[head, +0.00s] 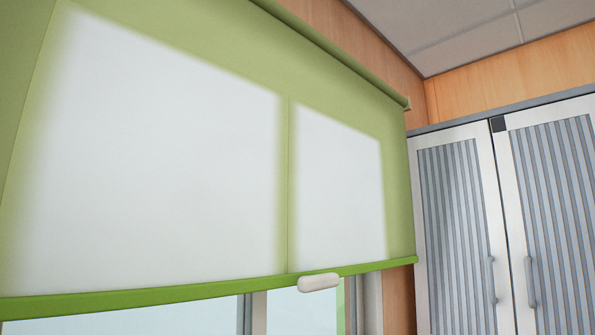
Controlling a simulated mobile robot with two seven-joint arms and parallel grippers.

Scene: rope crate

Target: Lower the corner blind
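The green roller blind (200,75) hangs over a window in the head view and covers most of it. Light through the glass shows as two pale panels in the cloth. Its bright green bottom bar (130,302) runs across the lower part of the view. A white pull handle (318,283) sits on the bar, right of the middle. A strip of bare window (300,310) shows below the bar. The roller (345,62) runs along the top to the wall at the right. Neither of my grippers is in view.
A tall white cabinet (498,200) with two grey-striped doors and pale handles stands to the right of the blind. Wood-panelled wall (398,295) shows between them. A tiled ceiling (440,25) is above. Nothing stands in front of the handle.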

